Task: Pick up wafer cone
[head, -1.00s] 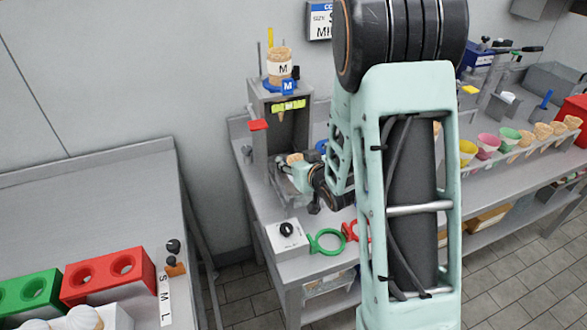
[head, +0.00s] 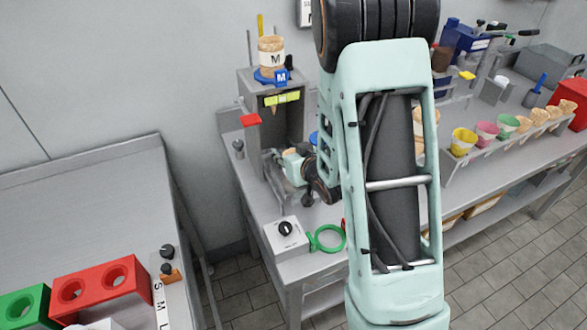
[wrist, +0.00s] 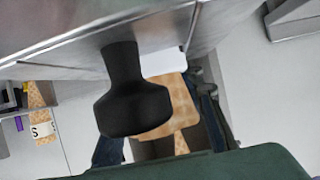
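In the head view my gripper (head: 290,165) is low at the front of the grey cone dispenser, partly hidden by my arm. A stack of wafer cones with an M band (head: 271,54) stands on top of the dispenser, and a cone tip (head: 273,108) hangs below its yellow label. In the wrist view a tan waffle-patterned wafer cone (wrist: 160,120) lies between my two dark fingers (wrist: 160,138). A black knob-shaped part hides its left side. I cannot tell whether the fingers press on it.
The dispenser (head: 248,110) stands close to my gripper, with a red tab (head: 250,119) on its left. A knob box (head: 287,235) and green ring (head: 328,239) lie at the counter's front. Coloured cups and several cones (head: 525,122) line the right counter.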

